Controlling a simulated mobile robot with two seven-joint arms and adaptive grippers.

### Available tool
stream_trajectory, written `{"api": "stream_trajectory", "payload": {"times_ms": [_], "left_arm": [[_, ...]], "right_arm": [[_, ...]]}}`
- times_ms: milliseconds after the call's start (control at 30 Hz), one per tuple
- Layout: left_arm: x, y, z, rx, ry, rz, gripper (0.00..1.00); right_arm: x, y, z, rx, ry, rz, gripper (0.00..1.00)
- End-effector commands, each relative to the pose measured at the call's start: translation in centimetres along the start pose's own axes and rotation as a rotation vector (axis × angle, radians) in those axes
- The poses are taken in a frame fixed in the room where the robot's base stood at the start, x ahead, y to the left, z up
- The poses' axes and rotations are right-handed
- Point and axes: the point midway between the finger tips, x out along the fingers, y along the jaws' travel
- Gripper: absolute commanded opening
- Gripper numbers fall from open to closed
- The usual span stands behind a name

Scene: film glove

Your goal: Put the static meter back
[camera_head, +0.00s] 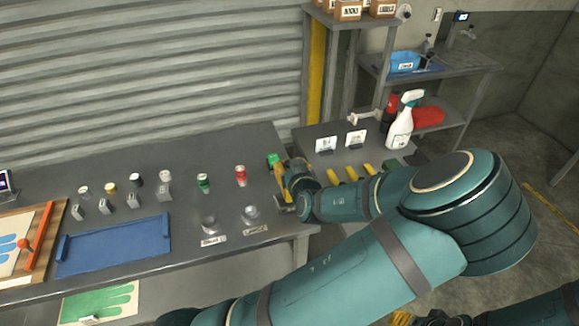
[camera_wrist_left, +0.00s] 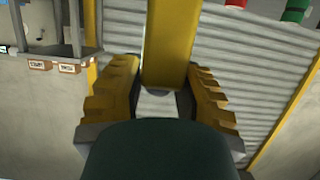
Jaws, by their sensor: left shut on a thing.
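My left gripper (camera_head: 284,187) is over the right end of the grey bench (camera_head: 130,265). It is shut on a yellow handheld thing, which I take to be the static meter (camera_wrist_left: 167,45). In the wrist view its yellow body stands between the two ridged yellow fingers. In the head view a green patch (camera_head: 273,158) shows at the far end of the gripper; I cannot tell whether it belongs to the meter. My right gripper (camera_head: 402,318) is only partly in view at the bottom edge, and its jaws are unclear.
Several small capped containers, one red-capped (camera_head: 240,171), stand on the bench near a blue mat (camera_head: 113,244). Beyond a gap, the right-hand table holds white cards (camera_head: 326,143), yellow pieces (camera_head: 350,173) and a spray bottle (camera_head: 402,125). Shelves stand behind; a ribbed shutter (camera_head: 140,75) backs the bench.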

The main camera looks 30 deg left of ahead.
Motion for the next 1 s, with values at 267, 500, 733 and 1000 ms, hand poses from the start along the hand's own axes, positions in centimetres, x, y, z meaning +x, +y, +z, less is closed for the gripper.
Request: {"api": "stream_trajectory", "payload": {"times_ms": [267,500,733,1000], "left_arm": [[0.3,0.0,0.8,-0.001,0.0,0.0,0.0],[0.2,0.0,0.7,0.0,0.0,0.0,0.57],[0.2,0.0,0.6,0.0,0.0,0.0,0.57],[-1.5,0.2,-0.6,0.002,0.0,0.005,0.57]], "right_arm": [[0.7,0.2,0.1,0.0,0.0,0.001,0.47],[0.6,0.2,0.1,0.0,0.0,0.001,0.47],[0.6,0.2,0.1,0.0,0.0,0.001,0.47],[-0.6,-0.2,-0.1,0.0,0.001,-0.001,0.47]]}}
